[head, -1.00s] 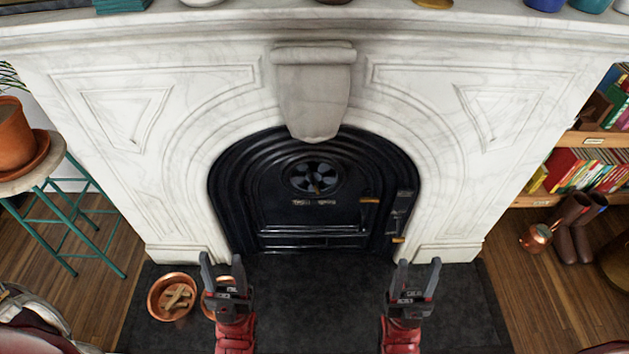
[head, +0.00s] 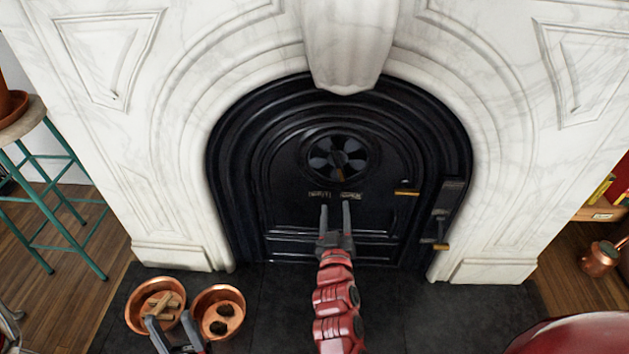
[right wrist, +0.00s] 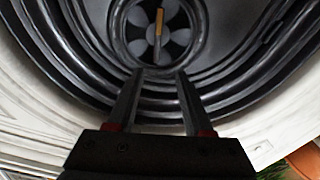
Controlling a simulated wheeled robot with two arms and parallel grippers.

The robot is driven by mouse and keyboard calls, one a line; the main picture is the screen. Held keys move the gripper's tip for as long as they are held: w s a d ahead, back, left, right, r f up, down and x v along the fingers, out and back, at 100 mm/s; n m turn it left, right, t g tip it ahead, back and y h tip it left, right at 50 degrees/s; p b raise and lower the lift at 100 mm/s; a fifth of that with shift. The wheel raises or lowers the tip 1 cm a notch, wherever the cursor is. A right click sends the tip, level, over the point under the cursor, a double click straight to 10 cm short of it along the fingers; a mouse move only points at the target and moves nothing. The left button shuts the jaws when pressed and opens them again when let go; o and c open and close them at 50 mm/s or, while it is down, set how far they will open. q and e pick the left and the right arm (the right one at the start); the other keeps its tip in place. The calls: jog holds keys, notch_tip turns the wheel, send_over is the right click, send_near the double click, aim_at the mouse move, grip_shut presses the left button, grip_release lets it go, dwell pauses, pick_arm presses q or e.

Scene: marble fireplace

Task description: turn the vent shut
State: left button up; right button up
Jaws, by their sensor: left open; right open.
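The round vent (head: 337,158) is set in the upper middle of the black fireplace door (head: 285,185). Grey petal shapes alternate with dark ones on it. Its small brass handle (right wrist: 158,22) shows in the right wrist view, running roughly up and down there. I cannot tell how far open the vent is. My right gripper (head: 336,208) is open and empty, in front of the door and below the vent in the head view. In the right wrist view its fingers (right wrist: 160,74) point toward the vent, apart from it. My left gripper (head: 171,322) is open and empty, low at the left.
Copper bowls, one with wood pieces (head: 156,304) and one with dark round pieces (head: 218,312), stand on the dark hearth near my left gripper. A brass-coloured door handle (head: 406,192) and a latch (head: 441,246) are right of the vent. A teal stool (head: 60,222) stands at left.

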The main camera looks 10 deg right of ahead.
jog(key=b, duration=0.2)
send_near(337, 165)
jog(key=shift+h, duration=0.3)
jog(key=x, duration=0.9)
jog(key=shift+w+f, duration=0.15)
jog(key=shift+w, duration=0.15)
grip_shut()
dwell(0.6)
